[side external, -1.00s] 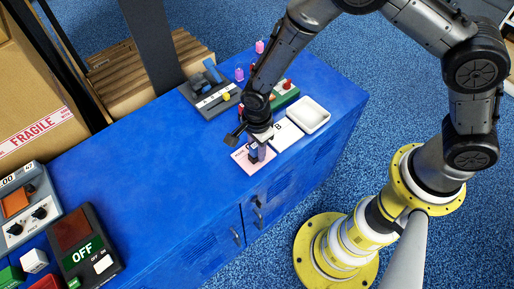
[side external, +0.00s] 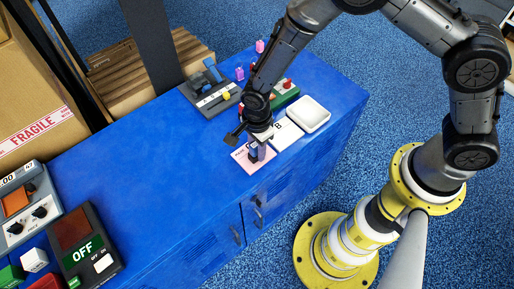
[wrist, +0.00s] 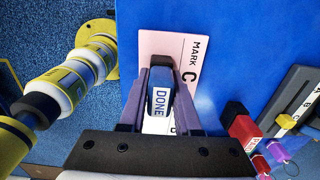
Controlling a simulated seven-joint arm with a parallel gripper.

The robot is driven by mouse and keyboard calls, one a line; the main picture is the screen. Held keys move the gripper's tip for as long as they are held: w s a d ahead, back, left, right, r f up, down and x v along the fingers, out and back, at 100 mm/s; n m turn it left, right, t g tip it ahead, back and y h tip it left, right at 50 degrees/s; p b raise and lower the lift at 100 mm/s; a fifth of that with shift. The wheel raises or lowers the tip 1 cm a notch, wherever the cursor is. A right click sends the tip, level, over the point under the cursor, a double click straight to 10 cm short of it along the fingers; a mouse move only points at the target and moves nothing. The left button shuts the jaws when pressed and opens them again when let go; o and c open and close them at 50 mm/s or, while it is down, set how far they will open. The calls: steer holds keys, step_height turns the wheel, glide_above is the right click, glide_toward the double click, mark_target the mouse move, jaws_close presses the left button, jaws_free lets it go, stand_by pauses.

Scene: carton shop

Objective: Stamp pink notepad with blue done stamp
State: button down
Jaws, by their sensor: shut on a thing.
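The pink notepad (side external: 244,161) lies flat on the blue cabinet top in the side view. In the wrist view the pink notepad (wrist: 155,44) shows the print "MARK C". My gripper (side external: 257,148) is over the notepad, pointing down. In the wrist view my gripper (wrist: 159,92) is shut on the stamp (wrist: 160,101), which has a blue and white "DONE" label and a dark body. The stamp's lower end is at or just above the notepad; I cannot tell whether it touches. Any mark under it is hidden.
A white pad marked B (side external: 287,134) and a white tray (side external: 308,114) lie beside the notepad. A grey rack (side external: 211,92) and a green holder (side external: 287,97) stand behind. An OFF switch box (side external: 83,247) is at lower left. The cabinet top's middle is clear.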

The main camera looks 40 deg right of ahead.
steer(key=shift+r, duration=3.5)
